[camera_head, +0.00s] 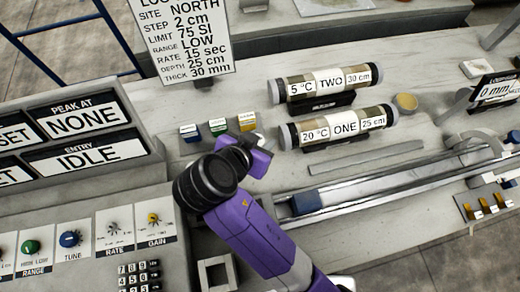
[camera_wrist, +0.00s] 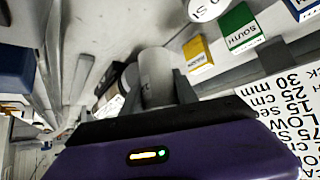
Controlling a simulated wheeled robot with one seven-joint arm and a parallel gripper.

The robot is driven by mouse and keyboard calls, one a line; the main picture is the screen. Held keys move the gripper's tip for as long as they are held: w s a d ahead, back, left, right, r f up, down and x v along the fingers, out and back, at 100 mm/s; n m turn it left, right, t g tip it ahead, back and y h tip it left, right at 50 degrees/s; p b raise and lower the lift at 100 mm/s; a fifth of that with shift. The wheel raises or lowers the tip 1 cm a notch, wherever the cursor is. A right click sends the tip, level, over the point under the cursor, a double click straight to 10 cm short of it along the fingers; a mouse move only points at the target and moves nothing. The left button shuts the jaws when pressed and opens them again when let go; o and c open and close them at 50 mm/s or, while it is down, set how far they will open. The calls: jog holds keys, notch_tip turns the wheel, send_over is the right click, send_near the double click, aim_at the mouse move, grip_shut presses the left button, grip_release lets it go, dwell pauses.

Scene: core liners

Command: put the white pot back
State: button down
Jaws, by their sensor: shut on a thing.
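My gripper (camera_wrist: 158,88) is shut on a white cylindrical pot (camera_wrist: 157,72), which stands out between the two grey fingers in the wrist view. In the head view my gripper (camera_head: 254,142) is over the pale bench, just in front of the yellow block; there the pot is mostly hidden by the wrist, and I cannot tell whether it touches the bench. Three small labelled blocks stand in a row: blue-and-white (camera_head: 190,132), green (camera_head: 218,127) and yellow (camera_head: 247,121). The yellow (camera_wrist: 197,53) and green (camera_wrist: 239,27) ones also show in the wrist view.
Two labelled core tubes, TWO (camera_head: 325,82) and ONE (camera_head: 338,128), lie on dark cradles to the right. A tan round cup (camera_head: 405,102) sits beyond them. A long metal rail (camera_head: 390,187) runs along the front. A sign (camera_head: 185,40) stands behind the blocks.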

jog(key=shift+f, duration=3.4)
jog(key=c, duration=0.9)
grip_release()
jog(key=shift+f, duration=0.1)
jog(key=shift+c, duration=0.2)
jog(key=shift+r, duration=0.2)
jog(key=v, duration=1.2)
jog(key=shift+b, duration=0.45)
jog(key=shift+f, duration=0.1)
